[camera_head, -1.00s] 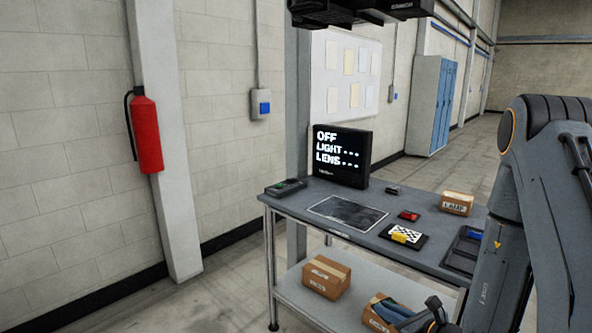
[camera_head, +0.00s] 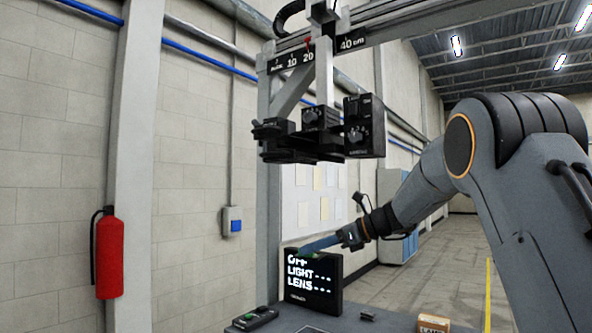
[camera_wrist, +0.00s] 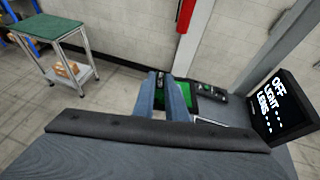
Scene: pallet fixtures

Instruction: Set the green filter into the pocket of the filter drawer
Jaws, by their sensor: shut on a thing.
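My gripper (camera_head: 308,247) is raised in front of the black screen's top edge in the head view. Its blue-grey fingers (camera_wrist: 163,98) are shut on the green filter (camera_wrist: 157,99), of which only a small green part shows between them in the wrist view. A black assembly (camera_head: 320,140) hangs from the overhead stand, above and apart from my gripper. It has several dark boxes and flat plates. I cannot tell which part is the filter drawer, and its pocket is not visible.
The screen (camera_head: 313,282) reads OFF, LIGHT, LENS. A black control box with green (camera_head: 252,318) and a small carton (camera_head: 433,323) are on the table. A red extinguisher (camera_head: 109,258) hangs at left. A green-topped table (camera_wrist: 45,27) stands apart.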

